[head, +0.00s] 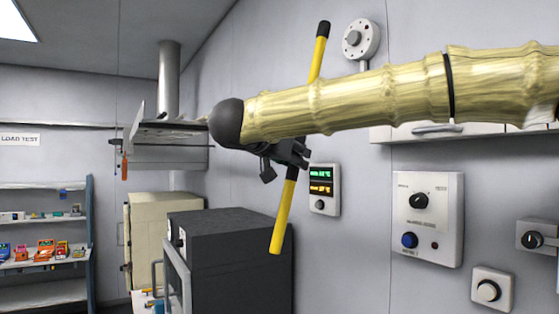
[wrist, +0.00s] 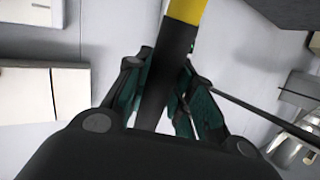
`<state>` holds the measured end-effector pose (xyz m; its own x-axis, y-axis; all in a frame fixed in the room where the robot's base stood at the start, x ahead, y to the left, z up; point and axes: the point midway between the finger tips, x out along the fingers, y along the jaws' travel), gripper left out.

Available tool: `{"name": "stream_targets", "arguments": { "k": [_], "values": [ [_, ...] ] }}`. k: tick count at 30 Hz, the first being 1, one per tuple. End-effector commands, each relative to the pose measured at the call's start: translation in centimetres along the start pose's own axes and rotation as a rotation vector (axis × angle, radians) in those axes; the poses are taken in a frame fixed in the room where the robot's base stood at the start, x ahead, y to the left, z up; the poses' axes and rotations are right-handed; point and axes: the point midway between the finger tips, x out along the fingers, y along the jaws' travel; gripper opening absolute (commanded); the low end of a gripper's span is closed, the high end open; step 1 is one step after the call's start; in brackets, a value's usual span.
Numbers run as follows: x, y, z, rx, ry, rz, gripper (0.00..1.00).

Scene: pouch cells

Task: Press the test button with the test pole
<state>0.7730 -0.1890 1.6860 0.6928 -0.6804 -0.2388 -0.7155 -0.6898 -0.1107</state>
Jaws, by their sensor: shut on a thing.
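The test pole (head: 283,215) is a yellow rod with a black upper end. It is tilted, its top leaning right, and its middle is hidden behind my arm. My gripper (head: 293,154) is shut around its middle. In the wrist view, the pole's black section (wrist: 168,75) lies between the two fingers, with yellow beyond it. Both pole ends are in the air in the head view. Several wall controls show: a round white button on a box (head: 488,290) and a blue button (head: 409,240) on a panel. I cannot tell which is the test button.
A dark oven-like box (head: 235,240) stands below the pole, with a cream cabinet (head: 165,235) behind it. A display unit (head: 322,190) is on the wall. Shelves (head: 45,225) under a "LOAD TEST" sign (head: 19,140) stand far left. A metal hood (head: 160,155) hangs left.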

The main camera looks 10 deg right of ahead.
Motion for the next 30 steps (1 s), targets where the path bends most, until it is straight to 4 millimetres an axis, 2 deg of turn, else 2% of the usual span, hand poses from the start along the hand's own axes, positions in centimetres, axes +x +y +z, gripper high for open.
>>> {"name": "stream_targets", "arguments": {
  "k": [19, 21, 30],
  "values": [
    [4.9, 2.1, -1.4, 0.000, 0.001, -0.005, 0.00],
    [5.4, 2.3, -2.0, -0.001, 0.001, -0.004, 0.00],
    [7.1, 3.1, -2.3, -0.001, 0.001, -0.004, 0.00]
  ]
}}
